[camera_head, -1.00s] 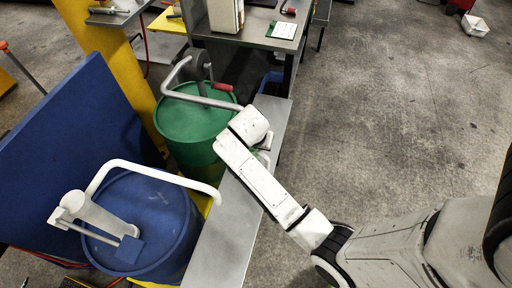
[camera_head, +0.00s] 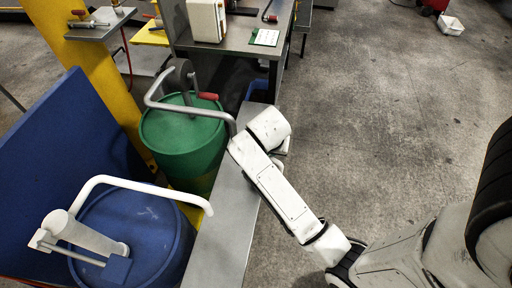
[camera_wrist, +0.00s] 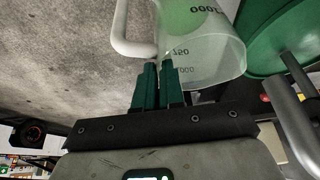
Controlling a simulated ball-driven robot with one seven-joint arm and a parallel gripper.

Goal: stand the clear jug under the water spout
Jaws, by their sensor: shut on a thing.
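The clear jug (camera_wrist: 205,55) shows in the wrist view with dark volume marks and a white handle (camera_wrist: 128,30); it appears upside down there. My gripper (camera_wrist: 158,72) has its green fingers shut at the jug beside the handle; the exact grip point is unclear. In the head view the jug and fingers are hidden behind my arm's end, over the grey shelf. A blue drum (camera_head: 150,212) has a white spout pipe (camera_head: 150,185). A green drum (camera_head: 182,135) has a grey spout pipe (camera_head: 190,109). No label tells which spout gives water.
The narrow grey shelf (camera_head: 222,240) runs in front of both drums. A blue panel (camera_head: 60,150) and a yellow post (camera_head: 100,90) stand behind them. A grey workbench (camera_head: 238,38) is beyond. The concrete floor to the right is open.

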